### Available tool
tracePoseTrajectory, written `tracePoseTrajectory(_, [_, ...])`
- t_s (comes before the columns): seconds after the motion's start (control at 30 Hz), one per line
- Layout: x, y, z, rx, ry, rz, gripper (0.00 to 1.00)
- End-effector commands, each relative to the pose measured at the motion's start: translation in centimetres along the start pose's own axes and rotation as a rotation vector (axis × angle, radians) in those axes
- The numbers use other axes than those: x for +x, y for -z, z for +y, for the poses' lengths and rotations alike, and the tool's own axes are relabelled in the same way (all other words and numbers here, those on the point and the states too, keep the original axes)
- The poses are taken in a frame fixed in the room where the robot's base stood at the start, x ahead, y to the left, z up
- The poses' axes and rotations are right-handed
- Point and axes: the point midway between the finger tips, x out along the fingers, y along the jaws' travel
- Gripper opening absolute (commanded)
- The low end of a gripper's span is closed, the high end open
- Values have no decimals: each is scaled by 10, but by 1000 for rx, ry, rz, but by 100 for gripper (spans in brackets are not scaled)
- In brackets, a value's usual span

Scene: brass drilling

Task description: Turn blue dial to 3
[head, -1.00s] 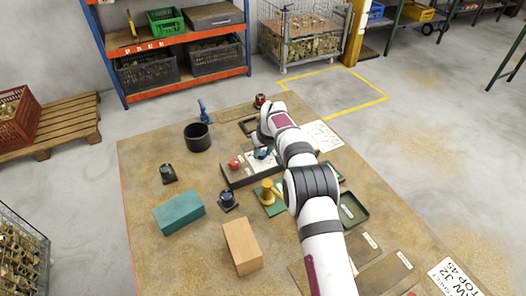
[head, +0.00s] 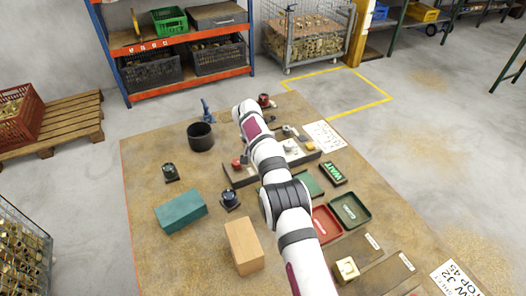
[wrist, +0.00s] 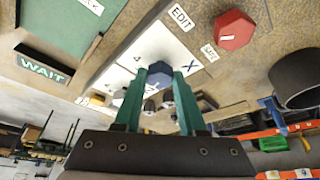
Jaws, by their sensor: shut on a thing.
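In the wrist view the blue dial (wrist: 158,71) sits on a white plate (wrist: 128,58) printed with marks, a 4 and an X among them. The two green fingers of my gripper (wrist: 165,78) stand on either side of the dial and are shut on it. The fingers hide part of the dial and plate; I cannot read where the dial points. In the head view my arm covers the dial and the gripper.
A red knob (wrist: 235,30) is near the dial, with an EDIT label (wrist: 181,17) close by. A green WAIT block (head: 333,173), red tray (head: 326,224) and green tray (head: 350,210) lie right of my arm. A black cup (head: 199,137) and teal box (head: 181,211) stand left.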

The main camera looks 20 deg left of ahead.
Motion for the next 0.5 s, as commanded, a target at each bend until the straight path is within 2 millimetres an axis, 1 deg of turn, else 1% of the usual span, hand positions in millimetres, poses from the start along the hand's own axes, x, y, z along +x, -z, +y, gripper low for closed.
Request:
tracePoseTrajectory(0.2, [0,0,-1,40,-16,1,0])
tracePoseTrajectory(0.5, [-1,0,-1,49,-20,0,0])
